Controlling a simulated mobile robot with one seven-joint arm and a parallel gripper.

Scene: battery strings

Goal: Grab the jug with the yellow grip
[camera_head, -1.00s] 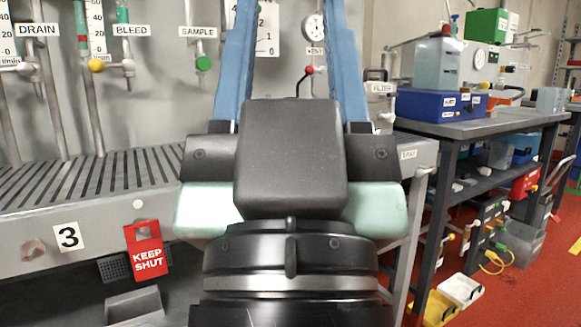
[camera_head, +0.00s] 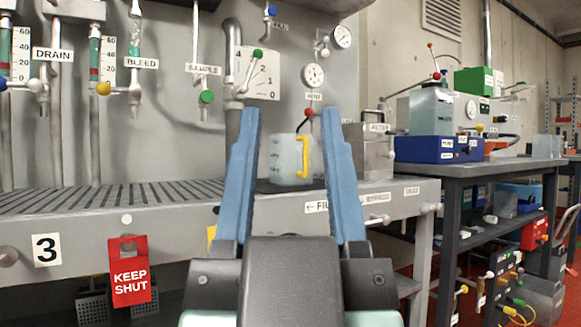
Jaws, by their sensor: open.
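The jug (camera_head: 285,160) is a pale translucent container with a yellow grip (camera_head: 303,157) on its right side. It stands upright on the grey bench at the back, under the VENT label. My gripper (camera_head: 290,125) is open, with its two blue fingers pointing up and away from the camera. The gripper looks empty, and I cannot tell how far the jug is beyond the fingertips.
The grey bench (camera_head: 130,215) has a slotted top, with pipes and valves behind it. A red KEEP SHUT tag (camera_head: 129,272) hangs on its front. A grey FILTER box (camera_head: 370,150) stands right of the jug. A dark table (camera_head: 500,165) with a blue box (camera_head: 432,149) is at right.

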